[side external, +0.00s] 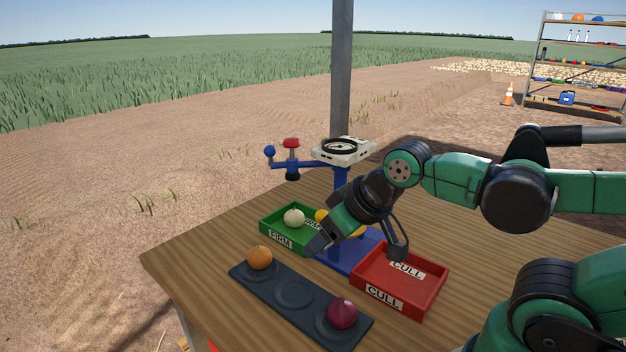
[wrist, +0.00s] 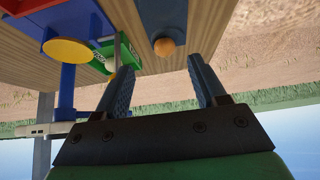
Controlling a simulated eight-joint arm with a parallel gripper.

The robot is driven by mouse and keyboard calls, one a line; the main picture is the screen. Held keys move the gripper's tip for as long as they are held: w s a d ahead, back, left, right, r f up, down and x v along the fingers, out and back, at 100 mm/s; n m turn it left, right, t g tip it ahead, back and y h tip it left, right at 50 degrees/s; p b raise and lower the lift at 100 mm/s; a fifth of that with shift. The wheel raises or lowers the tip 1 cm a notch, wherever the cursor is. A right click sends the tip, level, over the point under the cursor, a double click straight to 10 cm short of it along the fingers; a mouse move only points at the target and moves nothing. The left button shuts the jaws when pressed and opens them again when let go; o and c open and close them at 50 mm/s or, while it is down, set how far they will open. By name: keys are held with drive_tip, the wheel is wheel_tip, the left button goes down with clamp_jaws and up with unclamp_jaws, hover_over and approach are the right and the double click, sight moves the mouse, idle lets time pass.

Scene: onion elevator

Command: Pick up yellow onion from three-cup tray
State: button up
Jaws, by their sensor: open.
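The yellow onion (side external: 259,257), orange-brown and round, sits in the left cup of the dark three-cup tray (side external: 293,293). In the wrist view the onion (wrist: 164,46) is at the end of the dark tray (wrist: 160,14), beyond and between my fingers. The middle cup is empty. A red onion (side external: 342,313) sits in the right cup. My gripper (side external: 362,243) is open and empty above the table, behind the tray and to the right of the yellow onion. Its two fingers (wrist: 160,73) are spread wide in the wrist view and touch nothing.
A green FIRM bin (side external: 277,238) holding a white onion (side external: 293,217) stands behind the tray. A red CULL bin (side external: 408,302) stands right. The table's left end is clear.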

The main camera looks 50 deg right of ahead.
drive_tip(key=o, duration=0.5)
drive_tip(key=shift+o, duration=0.2)
drive_tip(key=m+g+y, duration=0.4)
drive_tip(key=m+g, duration=0.1)
drive_tip(key=m, duration=1.7)
hover_over(262, 247)
drive_tip(key=s+d, duration=0.1)
drive_tip(key=d, duration=0.1)
drive_tip(key=f, duration=0.5)
drive_tip(key=shift+s+a+f, duration=0.1)
drive_tip(key=shift+a+f, duration=0.1)
drive_tip(key=shift+f, duration=0.05)
drive_tip(key=shift+w+f+m, duration=0.3)
drive_tip(key=shift+f+m, duration=0.3)
drive_tip(key=shift+x, duration=2.6)
